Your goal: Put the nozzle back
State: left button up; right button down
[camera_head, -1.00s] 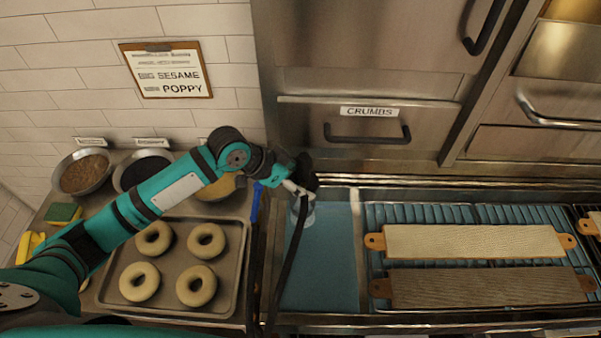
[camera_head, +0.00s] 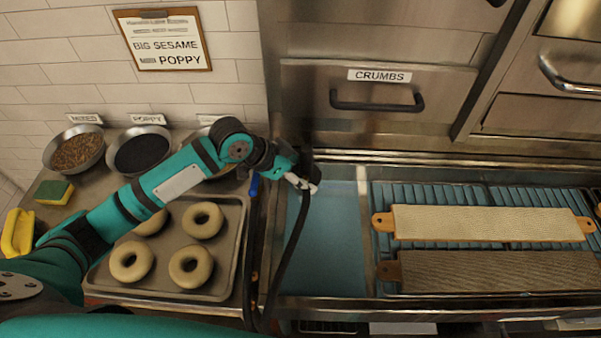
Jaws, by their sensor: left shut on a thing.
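My left gripper (camera_head: 302,184) is over the left end of the blue water basin (camera_head: 338,235), near its back left corner. Its pale fingertips are shut on the nozzle (camera_head: 306,163), a dark piece mostly hidden by the gripper. A black hose (camera_head: 290,238) hangs from there, curving down and left along the basin's left edge. A small blue piece (camera_head: 254,186) stands left of the gripper, at the counter's edge by the tray; I cannot tell whether it is the holder. My right gripper is out of view.
A tray (camera_head: 240,215) of several bagels lies left of the basin, under my left arm. Seed bowls (camera_head: 139,152) stand behind it. Two long boards (camera_head: 488,224) lie on the rack at right. The crumbs drawer (camera_head: 378,108) is behind the basin.

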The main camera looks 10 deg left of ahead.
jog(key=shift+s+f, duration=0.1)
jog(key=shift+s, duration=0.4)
pick_arm(q)
jog(key=shift+f, duration=0.5)
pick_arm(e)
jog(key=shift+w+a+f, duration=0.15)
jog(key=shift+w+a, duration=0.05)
pick_arm(q)
jog(key=o, duration=1.6)
jog(key=shift+a, duration=0.1)
jog(key=v, duration=1.2)
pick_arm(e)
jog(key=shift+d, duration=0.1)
